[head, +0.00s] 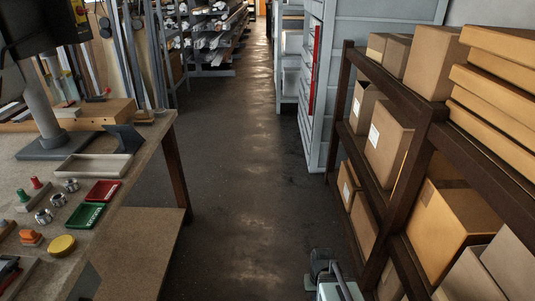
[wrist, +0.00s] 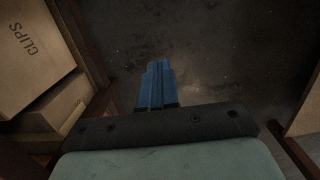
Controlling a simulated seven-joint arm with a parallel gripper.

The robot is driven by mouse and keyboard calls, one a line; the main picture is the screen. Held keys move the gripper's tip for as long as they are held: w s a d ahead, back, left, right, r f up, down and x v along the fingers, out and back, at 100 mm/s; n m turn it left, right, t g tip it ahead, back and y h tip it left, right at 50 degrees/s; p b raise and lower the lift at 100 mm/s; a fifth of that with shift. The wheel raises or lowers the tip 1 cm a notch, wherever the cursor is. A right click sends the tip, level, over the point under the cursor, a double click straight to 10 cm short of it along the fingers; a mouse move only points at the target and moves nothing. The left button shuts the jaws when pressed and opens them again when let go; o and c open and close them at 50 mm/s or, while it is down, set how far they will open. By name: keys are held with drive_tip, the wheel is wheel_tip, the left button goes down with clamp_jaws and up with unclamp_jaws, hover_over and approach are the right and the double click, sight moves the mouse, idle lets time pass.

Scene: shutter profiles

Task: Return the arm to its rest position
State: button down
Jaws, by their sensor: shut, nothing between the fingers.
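My gripper (wrist: 158,66) shows in the wrist view as two blue fingers pressed together, with nothing between them. The fingers reach out over bare dark floor and touch nothing that I can see. In the head view, part of my arm (head: 340,289) shows at the bottom edge, in the aisle close to the right-hand shelf. The gripper's fingers cannot be made out in the head view.
A shelf (head: 410,190) of cardboard boxes stands on the right. A workbench (head: 120,195) with trays and small parts is on the left. The aisle floor (head: 235,170) between is clear. The wrist view shows a box marked CLIPS (wrist: 30,65) left of the fingers.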

drive_tip(key=s+f+g, duration=0.2)
drive_tip(key=s+f, duration=0.5)
drive_tip(key=s, duration=0.5)
drive_tip(key=s+f+g, duration=0.3)
drive_tip(key=s+f, duration=0.5)
drive_tip(key=s, duration=0.5)
drive_tip(key=shift+g, duration=0.3)
